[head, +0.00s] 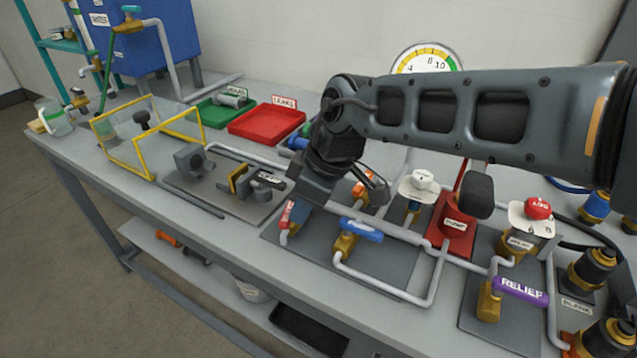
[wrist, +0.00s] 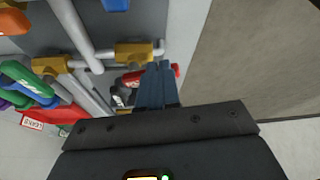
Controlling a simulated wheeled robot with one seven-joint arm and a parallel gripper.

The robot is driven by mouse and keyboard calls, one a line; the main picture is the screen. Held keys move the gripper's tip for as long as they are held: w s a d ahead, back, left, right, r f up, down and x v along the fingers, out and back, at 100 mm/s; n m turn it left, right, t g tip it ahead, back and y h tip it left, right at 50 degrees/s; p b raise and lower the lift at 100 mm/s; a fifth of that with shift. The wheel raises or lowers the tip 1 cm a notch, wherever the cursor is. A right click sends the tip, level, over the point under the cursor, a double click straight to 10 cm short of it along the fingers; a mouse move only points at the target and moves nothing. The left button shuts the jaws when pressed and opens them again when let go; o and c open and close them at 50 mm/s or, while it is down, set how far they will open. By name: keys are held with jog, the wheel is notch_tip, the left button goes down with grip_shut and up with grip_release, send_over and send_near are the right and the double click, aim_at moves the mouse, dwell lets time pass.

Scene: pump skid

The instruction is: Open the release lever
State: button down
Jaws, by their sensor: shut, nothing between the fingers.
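A red lever (head: 287,213) with white lettering sits at the front left of the middle pipe plate, low beside my gripper (head: 303,198). In the wrist view my gripper (wrist: 158,68) is shut and empty, its fingertips overlapping a red lever (wrist: 134,79) with white lettering. Part of that lever is hidden behind the fingers, and I cannot tell whether they touch it. No label reading "release" is legible, so I cannot tell for sure which handle is the release lever. A purple lever marked RELIEF (head: 521,290) is far to the right.
A blue valve handle (head: 361,230) and grey pipes lie right of my gripper. A red base (head: 452,226) with a black-knobbed lever stands farther right. A yellow-framed clear guard (head: 150,135), green tray (head: 219,108) and red tray (head: 267,121) are at left. The bench's front edge is close.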

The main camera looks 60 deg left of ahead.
jog(key=shift+w+a, duration=0.3)
jog(key=shift+a, duration=0.45)
